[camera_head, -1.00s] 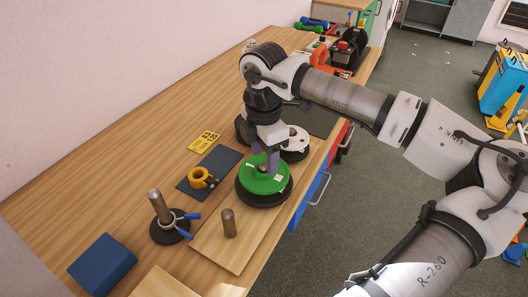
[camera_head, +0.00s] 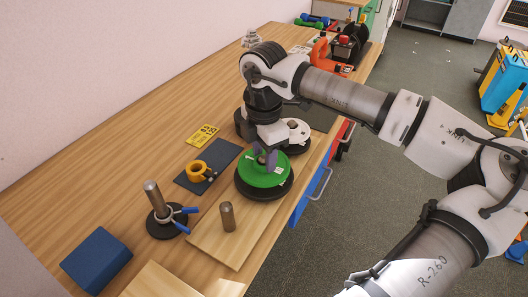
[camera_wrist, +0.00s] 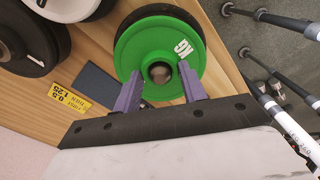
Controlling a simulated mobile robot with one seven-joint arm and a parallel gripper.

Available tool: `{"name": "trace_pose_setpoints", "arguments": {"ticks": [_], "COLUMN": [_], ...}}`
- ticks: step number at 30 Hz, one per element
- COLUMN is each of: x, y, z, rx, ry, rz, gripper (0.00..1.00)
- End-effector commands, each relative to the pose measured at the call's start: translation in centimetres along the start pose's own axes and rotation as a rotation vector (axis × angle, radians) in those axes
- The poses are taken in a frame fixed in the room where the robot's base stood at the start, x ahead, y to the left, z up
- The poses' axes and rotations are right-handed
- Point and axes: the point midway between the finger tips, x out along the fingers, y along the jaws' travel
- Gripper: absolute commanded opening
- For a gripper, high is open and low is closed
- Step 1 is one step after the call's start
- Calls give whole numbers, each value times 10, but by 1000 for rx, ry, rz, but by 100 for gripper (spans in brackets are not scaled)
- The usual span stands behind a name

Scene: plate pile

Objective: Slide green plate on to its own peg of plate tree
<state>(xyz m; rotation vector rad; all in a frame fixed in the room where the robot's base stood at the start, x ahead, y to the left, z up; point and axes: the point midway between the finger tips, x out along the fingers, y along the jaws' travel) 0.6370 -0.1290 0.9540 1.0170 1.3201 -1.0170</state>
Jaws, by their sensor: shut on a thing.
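The green plate (camera_head: 262,177) lies flat above a wider black plate (camera_head: 262,195) at the right of the wooden board (camera_head: 215,240). The purple fingers (camera_wrist: 161,88) stand either side of the hub, shut on the green plate. I cannot tell whether a peg passes through the hole or whether the plate touches the black one. A bare metal peg (camera_head: 228,217) stands nearer on the board.
White and black plates (camera_head: 297,132) sit just behind. A separate metal post (camera_head: 155,197) with a blue-handled clamp (camera_head: 178,210) stands left. A blue block (camera_head: 97,262) is near the front.

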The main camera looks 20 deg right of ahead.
Motion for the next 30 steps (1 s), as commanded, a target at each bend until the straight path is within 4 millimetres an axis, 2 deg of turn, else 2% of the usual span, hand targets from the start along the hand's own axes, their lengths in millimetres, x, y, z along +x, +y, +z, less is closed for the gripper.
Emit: {"name": "trace_pose_setpoints", "arguments": {"ticks": [1,3,17,30], "x": [0,0,-3,-20], "y": [0,0,0,0], "z": [0,0,0,0], "rx": [0,0,0,0], "ry": [0,0,-1,-1], "rz": [0,0,2,2], "gripper": [7,1,1,1]}}
